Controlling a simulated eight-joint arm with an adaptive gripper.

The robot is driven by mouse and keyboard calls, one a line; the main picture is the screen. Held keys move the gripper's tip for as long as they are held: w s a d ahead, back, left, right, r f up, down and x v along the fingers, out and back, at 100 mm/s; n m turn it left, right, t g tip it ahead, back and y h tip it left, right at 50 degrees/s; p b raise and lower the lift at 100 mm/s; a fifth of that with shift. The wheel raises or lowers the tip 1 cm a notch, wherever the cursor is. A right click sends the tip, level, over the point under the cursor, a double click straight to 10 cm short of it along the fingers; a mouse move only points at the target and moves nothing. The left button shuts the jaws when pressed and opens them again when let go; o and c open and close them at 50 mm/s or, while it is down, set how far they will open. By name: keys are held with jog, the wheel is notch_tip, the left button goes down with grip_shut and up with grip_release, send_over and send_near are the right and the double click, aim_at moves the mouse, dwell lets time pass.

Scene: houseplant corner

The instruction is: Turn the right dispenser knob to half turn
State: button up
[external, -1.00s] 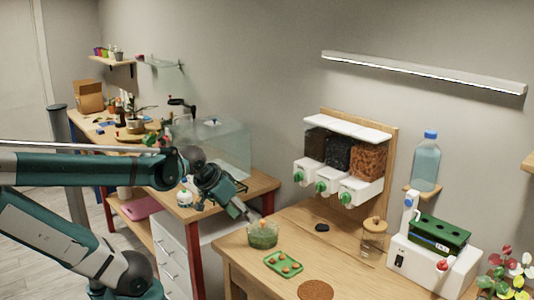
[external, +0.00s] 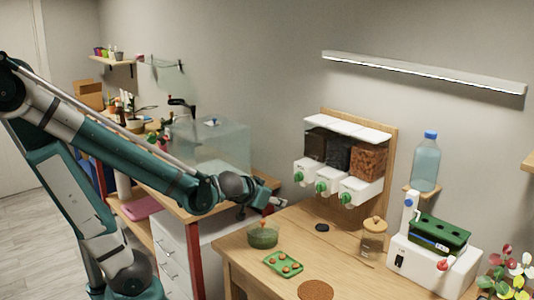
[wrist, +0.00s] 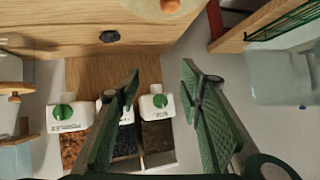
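A wall dispenser has three clear bins with white spouts and green knobs. The right bin (external: 368,160) holds orange-brown chips; its knob (external: 345,197) faces the room. In the wrist view the order is reversed, and this right knob (wrist: 62,112) is at the left, outside the fingers. The middle knob (external: 320,187) is partly hidden by a finger in the wrist view. The left knob (external: 298,176) shows in the wrist view between the fingers (wrist: 160,101). My gripper (external: 277,203) is open and empty, left of and below the left spout, apart from all knobs.
On the wooden table (external: 290,223) are a green-filled glass bowl (external: 263,236), a green tray (external: 283,264), a black puck (external: 322,227) and a lidded jar (external: 373,240). A white machine (external: 430,262) stands at right. A glass tank (external: 222,150) is behind my arm.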

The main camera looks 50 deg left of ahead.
jog(key=w+d+t, duration=0.2)
jog(key=w+d, duration=0.2)
jog(key=m+t+h, duration=0.2)
jog(key=t+h, duration=0.2)
jog(key=t, duration=0.1)
send_near(342, 199)
jog(key=shift+w+f+p, duration=0.2)
jog(key=shift+w+p, duration=0.2)
jog(key=shift+w, duration=0.45)
jog(key=shift+w, duration=0.1)
jog(key=shift+w+b, duration=0.6)
jog(key=shift+w, duration=3.2)
jog(key=c, duration=0.9)
